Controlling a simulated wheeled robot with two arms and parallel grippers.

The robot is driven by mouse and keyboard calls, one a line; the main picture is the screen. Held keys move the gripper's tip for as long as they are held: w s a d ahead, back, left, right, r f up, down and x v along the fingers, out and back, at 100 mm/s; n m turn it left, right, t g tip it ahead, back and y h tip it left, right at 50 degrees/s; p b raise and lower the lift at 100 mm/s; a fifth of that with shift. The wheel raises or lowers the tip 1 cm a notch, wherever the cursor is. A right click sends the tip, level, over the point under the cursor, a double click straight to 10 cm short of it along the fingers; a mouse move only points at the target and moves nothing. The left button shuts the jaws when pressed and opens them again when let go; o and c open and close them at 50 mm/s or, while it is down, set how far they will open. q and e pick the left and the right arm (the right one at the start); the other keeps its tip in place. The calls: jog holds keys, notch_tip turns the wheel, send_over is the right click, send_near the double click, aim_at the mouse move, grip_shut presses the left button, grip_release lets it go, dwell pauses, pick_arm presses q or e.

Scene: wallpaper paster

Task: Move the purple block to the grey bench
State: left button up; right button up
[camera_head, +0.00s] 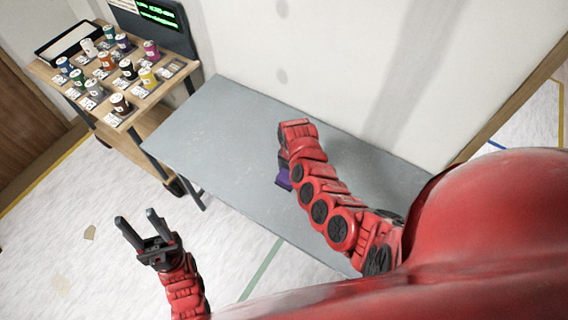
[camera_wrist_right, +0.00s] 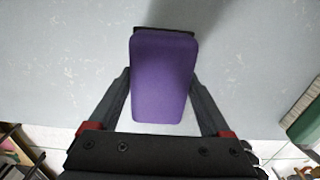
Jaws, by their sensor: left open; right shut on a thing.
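The purple block (camera_head: 284,179) shows partly from behind my right arm in the head view, over the grey bench (camera_head: 215,130). In the right wrist view the purple block (camera_wrist_right: 163,78) is between the two fingers of my right gripper (camera_wrist_right: 165,100), which is shut on it. The bench surface (camera_wrist_right: 60,60) fills the background there; I cannot tell whether the block touches it. My left gripper (camera_head: 138,230) is open and empty, over the floor left of the bench.
A wooden cart (camera_head: 130,118) with several coloured cans and cards, and a dark screen (camera_head: 160,18), stands at the upper left beside the bench. A white wall (camera_head: 340,60) runs behind the bench. The left part of the bench top is clear.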

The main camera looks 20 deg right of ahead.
jog(key=w, duration=0.1)
jog(key=w+b, duration=0.1)
jog(key=w, duration=0.1)
jog(key=shift+f, duration=0.35)
jog(key=shift+w+f+b, duration=0.2)
jog(key=shift+w+b, duration=0.4)
jog(key=shift+b, duration=0.2)
jog(key=shift+w+a+b, duration=0.1)
jog(key=shift+w+b, duration=0.4)
jog(key=shift+w, duration=0.15)
jog(key=shift+w+f+b, duration=0.15)
jog(key=shift+f+b, duration=0.4)
jog(key=shift+f, duration=0.25)
jog(key=shift+w+f+b, duration=0.15)
jog(key=shift+f+b, duration=0.4)
jog(key=shift+f, duration=0.25)
jog(key=shift+s, duration=0.1)
